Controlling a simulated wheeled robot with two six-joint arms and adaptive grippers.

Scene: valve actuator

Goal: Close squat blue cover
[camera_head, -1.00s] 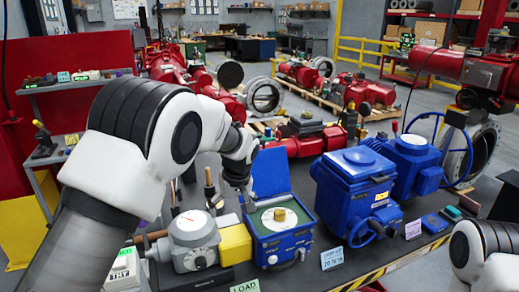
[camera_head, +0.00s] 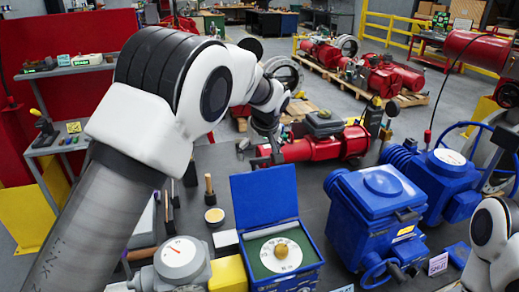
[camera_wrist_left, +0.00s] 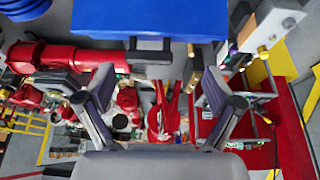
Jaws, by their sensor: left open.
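The squat blue cover (camera_head: 265,196) stands raised, open, at the back of a blue box (camera_head: 292,278) with a white dial (camera_head: 281,254) and a brass knob. My left gripper (camera_head: 269,155) is small and dark beyond the cover's top edge, and looks apart from it. In the left wrist view its two fingers (camera_wrist_left: 158,92) are spread with nothing between them. A large blue surface (camera_wrist_left: 150,18) with a dark bar lies past the fingertips; I cannot tell for sure whether it is the cover. My right gripper is outside the frame; only my right arm shows.
A taller blue housing (camera_head: 375,215) stands close on the right. A grey round gauge (camera_head: 182,260) and yellow block (camera_head: 228,274) sit on the left.

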